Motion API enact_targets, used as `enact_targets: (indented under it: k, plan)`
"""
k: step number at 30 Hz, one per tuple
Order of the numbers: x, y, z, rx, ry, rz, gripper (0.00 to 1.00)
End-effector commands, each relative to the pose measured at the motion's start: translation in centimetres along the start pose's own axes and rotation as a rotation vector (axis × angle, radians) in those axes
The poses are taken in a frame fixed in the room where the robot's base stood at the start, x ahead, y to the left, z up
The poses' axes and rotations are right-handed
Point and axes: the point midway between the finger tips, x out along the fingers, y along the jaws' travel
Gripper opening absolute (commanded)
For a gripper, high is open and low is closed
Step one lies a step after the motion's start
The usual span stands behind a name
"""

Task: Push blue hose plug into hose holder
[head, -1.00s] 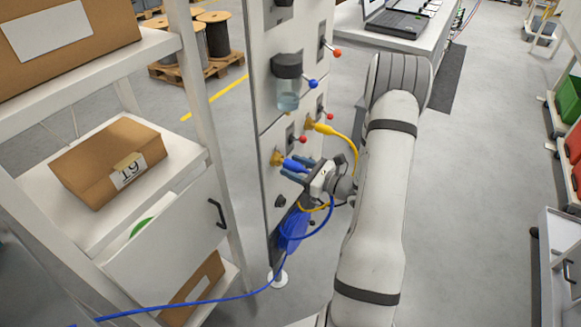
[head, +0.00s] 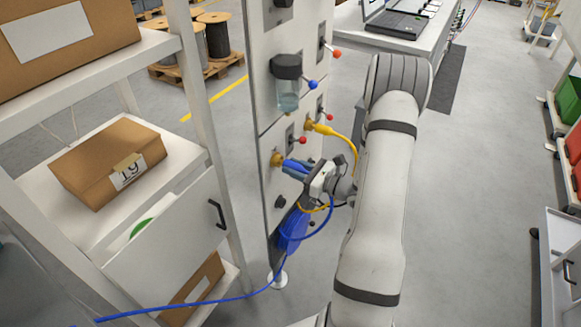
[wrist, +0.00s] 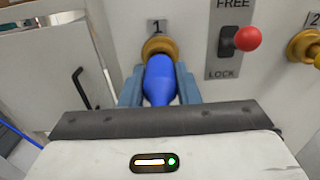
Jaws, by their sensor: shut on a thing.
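The blue hose plug (wrist: 160,82) sits between the two fingers of my gripper (wrist: 159,88), which is shut on it. The plug's front end meets the brass hose holder (wrist: 160,47) under the label 1 in the wrist view. How deep it sits inside cannot be told. In the head view my gripper (head: 296,168) is at the panel, with the blue plug (head: 293,164) lined up with the brass holder (head: 277,160). The blue hose (head: 240,296) hangs from the gripper and runs to the lower left.
A red-knobbed lever (wrist: 248,38) between FREE and LOCK marks is right of the holder. A yellow hose (head: 338,132) is in the second holder (wrist: 303,46). A shelf with a cardboard box (head: 110,160) stands left.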

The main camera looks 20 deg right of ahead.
Motion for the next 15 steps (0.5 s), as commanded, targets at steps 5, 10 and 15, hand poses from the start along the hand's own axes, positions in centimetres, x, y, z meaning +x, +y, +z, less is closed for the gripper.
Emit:
enact_targets:
  k: [5, 10, 15]
  plan:
    - [0.02, 0.04, 0.01, 0.0, 0.0, 0.001, 0.03]
    - [0.02, 0.04, 0.02, 0.0, 0.0, 0.001, 0.0]
    - [-0.21, 0.01, 0.01, 0.0, 0.0, 0.0, 0.0]
